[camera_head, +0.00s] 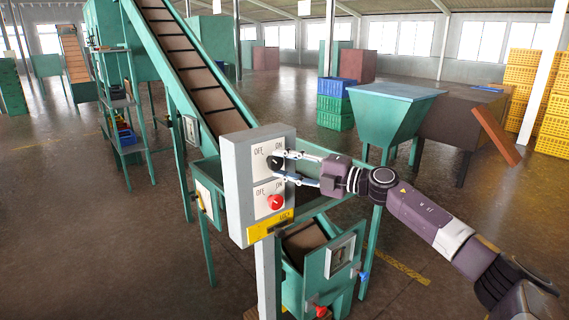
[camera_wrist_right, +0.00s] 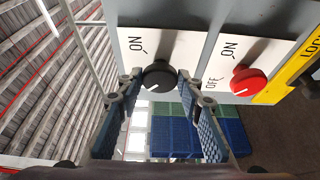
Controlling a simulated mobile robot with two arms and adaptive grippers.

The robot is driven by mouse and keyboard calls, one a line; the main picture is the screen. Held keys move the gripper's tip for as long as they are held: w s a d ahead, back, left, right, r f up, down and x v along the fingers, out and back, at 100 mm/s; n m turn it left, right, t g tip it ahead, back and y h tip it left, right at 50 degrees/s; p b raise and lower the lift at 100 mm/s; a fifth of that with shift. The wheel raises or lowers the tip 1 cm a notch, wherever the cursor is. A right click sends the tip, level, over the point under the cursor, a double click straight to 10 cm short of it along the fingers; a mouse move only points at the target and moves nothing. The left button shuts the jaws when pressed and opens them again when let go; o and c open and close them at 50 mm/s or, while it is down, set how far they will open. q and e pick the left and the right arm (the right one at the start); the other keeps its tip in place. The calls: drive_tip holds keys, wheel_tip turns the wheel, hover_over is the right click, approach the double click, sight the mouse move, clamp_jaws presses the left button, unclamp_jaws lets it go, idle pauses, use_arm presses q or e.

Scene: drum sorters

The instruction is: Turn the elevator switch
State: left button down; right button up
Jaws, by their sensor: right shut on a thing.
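A grey switch box (camera_head: 237,190) on a post carries two rotary knobs on white plates marked OFF and ON. The upper knob is black (camera_head: 273,163); the lower one is red (camera_head: 275,202). My right gripper (camera_head: 284,168) reaches in from the right, with its fingers shut on the black knob. In the right wrist view the black knob (camera_wrist_right: 158,76) sits between the two fingertips (camera_wrist_right: 157,84), and the red knob (camera_wrist_right: 245,80) is to its right, clear of the fingers. The black knob's exact angle is hard to read. My left gripper is not in view.
A yellow label plate (camera_head: 268,226) is under the red knob. A green inclined conveyor (camera_head: 190,65) rises behind the box. A green hopper (camera_head: 388,115) stands behind my right arm. Stacked crates (camera_head: 336,105) are further back. Open floor lies at left.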

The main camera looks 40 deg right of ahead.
sight(279, 164)
idle(0.5)
drive_tip(key=o, duration=1.2)
drive_tip(key=shift+c, duration=0.2)
drive_tip(key=shift+v, duration=2.15)
drive_tip(key=v, duration=0.7)
drive_tip(key=shift+s, duration=0.3)
drive_tip(key=shift+d, duration=0.1)
